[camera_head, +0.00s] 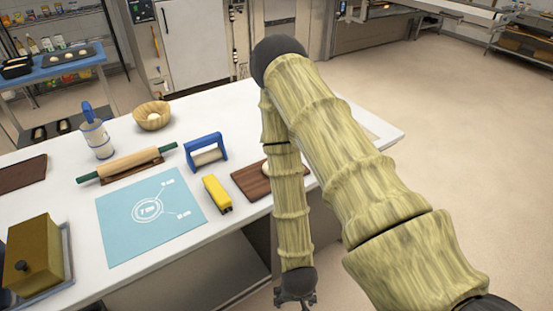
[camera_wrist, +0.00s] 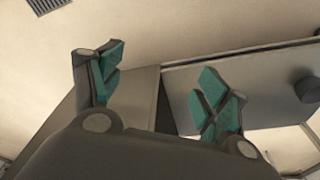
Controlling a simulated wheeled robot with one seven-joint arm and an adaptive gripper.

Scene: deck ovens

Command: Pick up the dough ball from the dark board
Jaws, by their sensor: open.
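The dark board (camera_head: 249,182) lies on the white table near its front edge. My gripper (camera_head: 296,301) hangs low in front of the table's front edge, apart from the board, and is cut by the bottom of the head view. In the wrist view my gripper (camera_wrist: 160,88) has its teal-padded fingers spread with nothing between them. Neither the board nor the dough ball can be made out in the wrist view.
Open floor (camera_head: 455,130) lies to the right.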

